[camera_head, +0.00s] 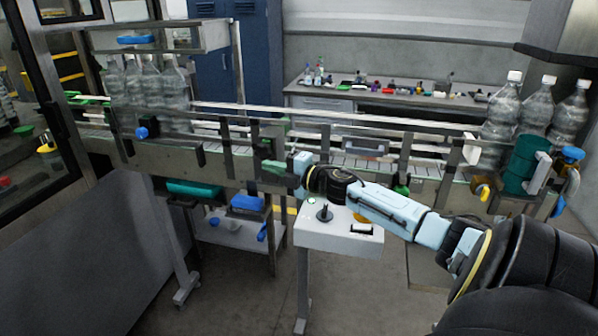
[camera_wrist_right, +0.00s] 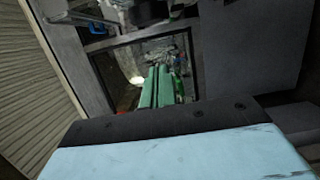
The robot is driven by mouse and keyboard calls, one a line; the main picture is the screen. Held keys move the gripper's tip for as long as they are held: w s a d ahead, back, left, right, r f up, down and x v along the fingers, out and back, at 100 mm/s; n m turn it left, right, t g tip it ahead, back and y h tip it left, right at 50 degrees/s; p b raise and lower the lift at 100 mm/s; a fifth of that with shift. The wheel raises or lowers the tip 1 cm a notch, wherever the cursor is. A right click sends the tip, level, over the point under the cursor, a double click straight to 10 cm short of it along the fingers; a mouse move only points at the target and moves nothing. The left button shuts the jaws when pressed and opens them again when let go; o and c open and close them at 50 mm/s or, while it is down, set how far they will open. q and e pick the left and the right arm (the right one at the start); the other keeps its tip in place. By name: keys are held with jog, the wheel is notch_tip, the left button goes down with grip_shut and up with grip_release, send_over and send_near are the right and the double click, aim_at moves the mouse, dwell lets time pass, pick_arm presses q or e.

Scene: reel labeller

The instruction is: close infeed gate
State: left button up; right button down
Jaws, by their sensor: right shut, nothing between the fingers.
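The conveyor (camera_head: 440,172) of the labelling line runs across the head view, with metal side rails. I cannot tell for certain which part is the infeed gate; a small white plate (camera_head: 471,149) stands at the rail beside the right-hand bottles. My right arm reaches in from the right, and my right gripper (camera_head: 272,166) is at the conveyor's front side, near an upright rail bracket. Whether it touches the bracket is unclear. Its green fingers (camera_wrist_right: 161,88) are together and empty in the right wrist view. My left gripper is not in view.
Clear bottles stand at the left (camera_head: 148,82) and right (camera_head: 535,108) of the conveyor. A white control box (camera_head: 325,238) with a black knob stands below my right forearm. A cluttered bench (camera_head: 470,101) is behind. Open floor lies in front.

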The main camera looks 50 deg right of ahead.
jog(key=v, duration=0.7)
